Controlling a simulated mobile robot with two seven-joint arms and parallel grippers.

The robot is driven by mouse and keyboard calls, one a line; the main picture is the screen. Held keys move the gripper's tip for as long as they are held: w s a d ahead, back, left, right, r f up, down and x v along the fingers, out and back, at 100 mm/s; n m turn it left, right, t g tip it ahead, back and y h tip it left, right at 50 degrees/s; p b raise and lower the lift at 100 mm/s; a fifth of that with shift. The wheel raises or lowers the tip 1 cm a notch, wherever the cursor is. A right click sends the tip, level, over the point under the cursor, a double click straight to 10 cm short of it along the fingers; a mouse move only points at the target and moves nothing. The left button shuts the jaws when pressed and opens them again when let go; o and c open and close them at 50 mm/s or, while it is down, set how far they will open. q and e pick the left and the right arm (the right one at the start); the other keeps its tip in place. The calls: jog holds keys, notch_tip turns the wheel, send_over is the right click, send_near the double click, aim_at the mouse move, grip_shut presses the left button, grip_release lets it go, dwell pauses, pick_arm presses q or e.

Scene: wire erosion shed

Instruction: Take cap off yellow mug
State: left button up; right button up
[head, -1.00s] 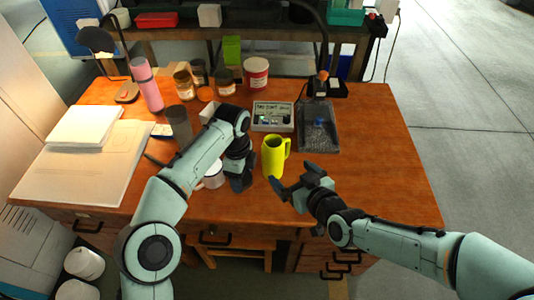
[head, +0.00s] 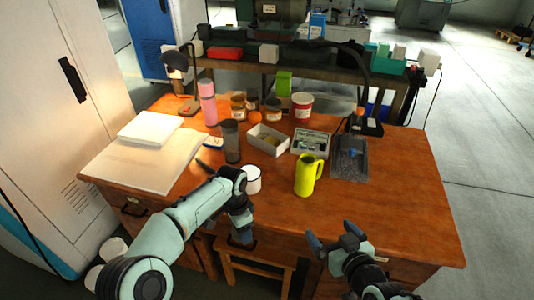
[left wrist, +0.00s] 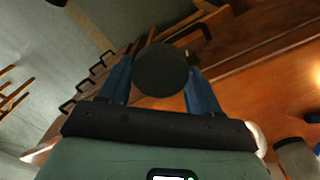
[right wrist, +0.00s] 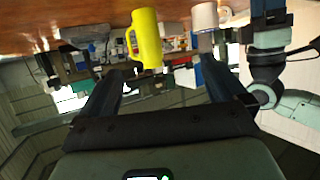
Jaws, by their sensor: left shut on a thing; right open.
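The yellow mug (head: 307,177) stands upright on the wooden desk, right of the white mug; it also shows in the right wrist view (right wrist: 147,40). Its rim is too small to make out clearly. My left gripper (head: 243,235) is shut on a dark round cap (left wrist: 160,71), which sits between its fingers in the left wrist view. That gripper is at the desk's front edge, apart from the yellow mug. My right gripper (head: 333,237) is open and empty near the front edge, in front of the yellow mug and not touching it.
A white mug (head: 252,179) stands close beyond my left gripper. Behind are a grey tumbler (head: 231,141), a white open box (head: 268,139), a grey device (head: 310,144) and a dark tray (head: 349,165). The desk's right side is clear. A stool (head: 258,256) stands in front.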

pick_arm(q)
jog(key=w+a+f+n, duration=0.1)
jog(key=a+f+n, duration=0.4)
jog(key=a+n, duration=0.5)
jog(key=shift+w+a+f+n, duration=0.15)
jog(key=shift+w+a+n, duration=0.05)
jog(key=shift+n, duration=0.7)
